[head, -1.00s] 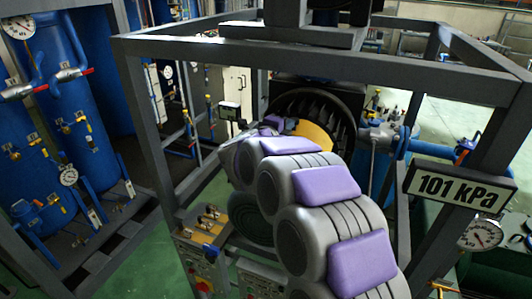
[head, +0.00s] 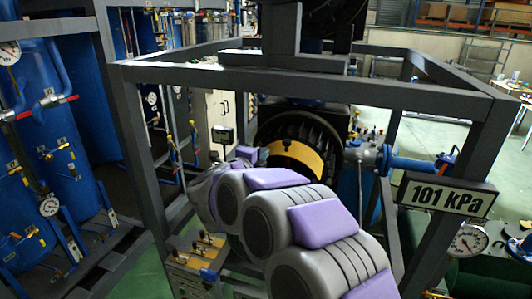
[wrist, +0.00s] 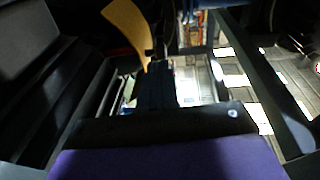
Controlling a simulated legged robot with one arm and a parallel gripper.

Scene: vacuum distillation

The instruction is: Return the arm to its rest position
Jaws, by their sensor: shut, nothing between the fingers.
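My arm, grey with purple pads, reaches from the bottom of the head view into the grey metal frame (head: 300,82). Its far end is beside the black ribbed motor (head: 330,130) with the yellow band (head: 300,153). The fingers cannot be made out in the head view. In the wrist view my gripper (wrist: 157,85) shows as dark, shut fingers above a purple pad, with nothing held. The yellow band (wrist: 130,28) shows beyond and to the left of the fingers. I cannot tell whether the gripper touches anything.
The frame's bars surround the arm. A sign reading 101 kPa (head: 447,195) and a round gauge (head: 468,241) are on the right. A blue pipe (head: 412,165) runs right of the motor. Blue tanks (head: 60,130) stand at left. A control box (head: 195,262) is low, left of the arm.

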